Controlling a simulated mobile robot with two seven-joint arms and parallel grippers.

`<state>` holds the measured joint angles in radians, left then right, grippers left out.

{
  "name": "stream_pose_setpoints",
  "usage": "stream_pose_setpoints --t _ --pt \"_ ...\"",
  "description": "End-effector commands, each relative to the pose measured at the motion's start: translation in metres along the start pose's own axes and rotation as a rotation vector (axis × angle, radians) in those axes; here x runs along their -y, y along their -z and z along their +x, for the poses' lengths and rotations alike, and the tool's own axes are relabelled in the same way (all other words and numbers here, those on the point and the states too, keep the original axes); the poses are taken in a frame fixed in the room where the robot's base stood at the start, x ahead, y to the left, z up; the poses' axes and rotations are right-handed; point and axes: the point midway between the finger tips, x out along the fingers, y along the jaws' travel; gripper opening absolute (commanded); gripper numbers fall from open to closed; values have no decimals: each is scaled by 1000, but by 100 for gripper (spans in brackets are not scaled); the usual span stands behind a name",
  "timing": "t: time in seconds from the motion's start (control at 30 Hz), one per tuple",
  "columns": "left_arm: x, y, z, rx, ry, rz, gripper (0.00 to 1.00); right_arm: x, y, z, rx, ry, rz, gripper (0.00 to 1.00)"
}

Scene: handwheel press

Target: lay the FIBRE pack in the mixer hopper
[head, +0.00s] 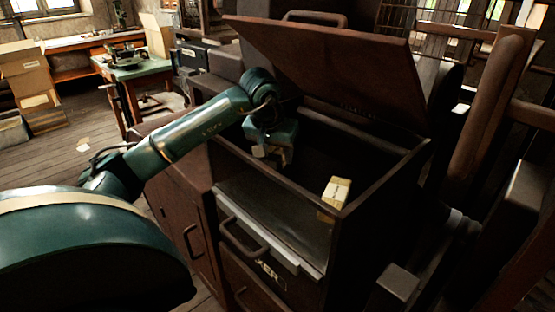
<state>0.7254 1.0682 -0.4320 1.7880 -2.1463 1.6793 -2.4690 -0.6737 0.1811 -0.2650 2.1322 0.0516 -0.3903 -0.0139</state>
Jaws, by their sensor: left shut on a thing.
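The mixer hopper (388,184) is a dark brown open-topped box with its lid (335,70) raised and tilted back. My left gripper (262,152) reaches over the left side into the hopper's opening. It is shut on a small pale pack (258,152), which is mostly hidden by the gripper; no label on it can be read. A second, cream-yellow pack (337,190) shows at the hopper's front right, against the front rim. Its print is too small to read, so I cannot tell which pack is FIBRE. My right gripper is not in view.
A drawer front with a handle (243,238) and partly visible lettering lies below the hopper. A green-topped table (130,70) and cardboard boxes (30,85) stand at the back left. Heavy brown posts (490,110) stand close on the right. Wooden floor is open at the left.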

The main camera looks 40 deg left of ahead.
Motion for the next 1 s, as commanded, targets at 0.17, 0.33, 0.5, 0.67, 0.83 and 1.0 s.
stream_pose_setpoints --t 0.17,0.33,0.5,0.67,0.83,1.0 --pt "-1 -8 19 1 -1 0 12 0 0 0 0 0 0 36" --pt "-1 -8 19 -1 -1 0 12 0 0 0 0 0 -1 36" --pt "0 -9 22 -1 -1 0 12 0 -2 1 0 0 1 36" --pt "-1 -9 22 0 -1 0 49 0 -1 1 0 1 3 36" --pt "-1 -10 22 0 -1 0 61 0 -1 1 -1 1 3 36" --pt "-1 -10 22 1 -1 0 61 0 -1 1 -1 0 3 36"
